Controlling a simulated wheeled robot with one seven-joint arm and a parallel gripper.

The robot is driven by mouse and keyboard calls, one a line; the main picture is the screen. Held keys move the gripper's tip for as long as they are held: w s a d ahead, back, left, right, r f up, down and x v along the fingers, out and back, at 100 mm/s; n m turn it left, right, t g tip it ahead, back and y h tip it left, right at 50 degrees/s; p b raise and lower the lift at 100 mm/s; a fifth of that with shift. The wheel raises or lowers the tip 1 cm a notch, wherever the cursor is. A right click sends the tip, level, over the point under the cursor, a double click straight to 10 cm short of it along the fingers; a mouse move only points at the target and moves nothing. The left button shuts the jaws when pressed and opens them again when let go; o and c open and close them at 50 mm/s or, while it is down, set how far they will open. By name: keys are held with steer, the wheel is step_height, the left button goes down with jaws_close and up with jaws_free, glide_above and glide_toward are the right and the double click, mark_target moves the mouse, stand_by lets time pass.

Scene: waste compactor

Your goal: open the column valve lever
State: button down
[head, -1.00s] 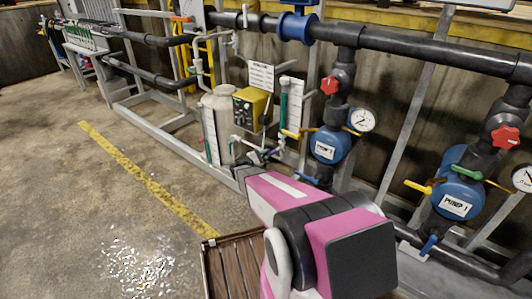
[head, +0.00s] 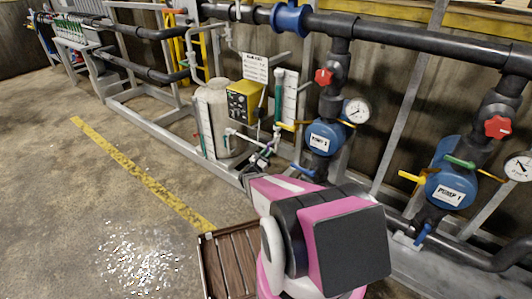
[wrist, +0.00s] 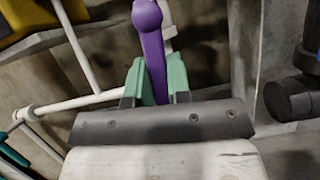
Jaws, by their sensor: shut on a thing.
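The purple lever (wrist: 152,50) stands upright in the middle of the wrist view, with a rounded knob at its upper end. My gripper (wrist: 156,78) has its green finger pads on both sides of the lever and is shut on it. The lever's lower part is hidden behind the gripper's dark bar. In the head view, my gripper (head: 256,166) is low at the pipework below the white-scaled column (head: 290,98). The lever is too small there to make out clearly.
A pale tank (head: 217,115) and a yellow pump box (head: 243,101) stand left of the column. A blue pump valve (head: 325,138) and a gauge (head: 356,110) are to the right. A slatted wooden crate (head: 231,262) sits on the floor beside my arm. Floor farther left is open.

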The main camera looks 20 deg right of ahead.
steer(key=shift+s+d+n+t+y, duration=0.15)
steer(key=shift+n+t, duration=0.1)
steer(key=shift+n, duration=0.3)
steer(key=shift+s+d+n+t+y, duration=0.15)
steer(key=shift+n+t, duration=0.1)
steer(key=shift+n, duration=0.3)
steer(key=shift+a, duration=0.1)
steer(key=c, duration=1.1)
jaws_free()
steer(key=shift+o, duration=0.2)
